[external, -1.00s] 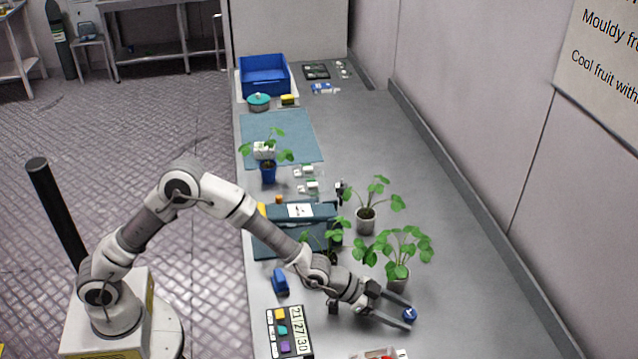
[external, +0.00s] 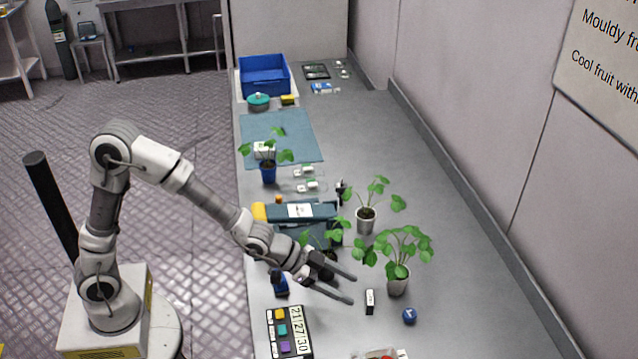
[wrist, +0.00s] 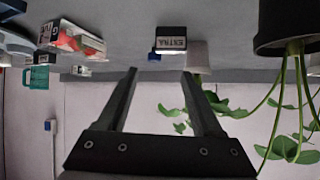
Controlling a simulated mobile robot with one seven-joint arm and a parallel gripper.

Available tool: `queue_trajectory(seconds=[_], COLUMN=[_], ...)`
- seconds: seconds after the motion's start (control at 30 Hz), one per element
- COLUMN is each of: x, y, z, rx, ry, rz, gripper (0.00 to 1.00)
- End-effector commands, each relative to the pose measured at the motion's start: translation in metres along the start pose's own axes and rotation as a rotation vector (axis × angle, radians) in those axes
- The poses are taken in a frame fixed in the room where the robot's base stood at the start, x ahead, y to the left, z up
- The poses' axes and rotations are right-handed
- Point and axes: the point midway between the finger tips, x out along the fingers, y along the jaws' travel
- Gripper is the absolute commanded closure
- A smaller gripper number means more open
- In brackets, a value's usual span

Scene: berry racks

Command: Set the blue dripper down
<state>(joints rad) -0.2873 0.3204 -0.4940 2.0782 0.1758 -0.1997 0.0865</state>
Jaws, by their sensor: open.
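A small round blue item with a white mark (external: 410,316), which I take to be the blue dripper, stands on the bench at the lower right in the external view. In the wrist view a bit of blue (wrist: 154,56) shows behind a dark block, mostly hidden by it. My gripper (external: 353,289) is open and empty, left of the blue item and apart from it. In the wrist view both fingers (wrist: 160,72) are spread with nothing between them.
The dark block labelled EXTRA (external: 369,302) stands between my fingertips and the blue item. A potted plant (external: 397,283) stands just behind. Another blue object (external: 280,285) is beneath my arm, near a number panel (external: 290,333). Bench to the right is clear.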

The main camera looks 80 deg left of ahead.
Motion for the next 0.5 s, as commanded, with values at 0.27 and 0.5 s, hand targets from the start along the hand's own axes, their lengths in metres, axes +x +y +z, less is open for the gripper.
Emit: queue_trajectory(seconds=[0.27, 0.5], x=[-0.104, -0.202], y=[-0.017, -0.022], z=[0.019, 0.052], rx=[0.019, -0.06], ry=[-0.19, -0.323], rz=[-0.138, -0.228], gripper=[0.33, 0.33])
